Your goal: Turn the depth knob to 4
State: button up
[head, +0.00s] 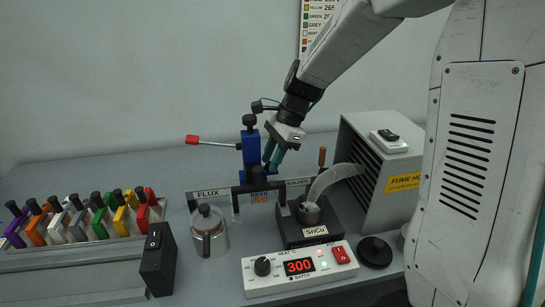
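A blue upright stand (250,150) with a red-tipped lever (192,139) is at the back middle. It has a black knob-like part on top (249,121) and a dark round part (259,174) low on its front. I cannot tell which is the depth knob, and no depth scale is readable. My gripper (273,162) has teal fingers and points down just right of the blue stand. The fingers look apart with nothing visible between them. I cannot tell whether they touch the stand.
The heat box (255,286) in front has a black knob (262,266) and shows 300. A solder pot (310,212) with a fume duct (330,178) stands right of the stand. A metal canister (209,232), black switch box (158,262) and coloured rack (90,218) lie left.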

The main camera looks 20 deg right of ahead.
grip_shut()
jog(key=shift+w+n+g, duration=0.15)
jog(key=shift+n+g, duration=0.45)
jog(key=shift+n, duration=1)
jog(key=shift+o, duration=1.6)
grip_release()
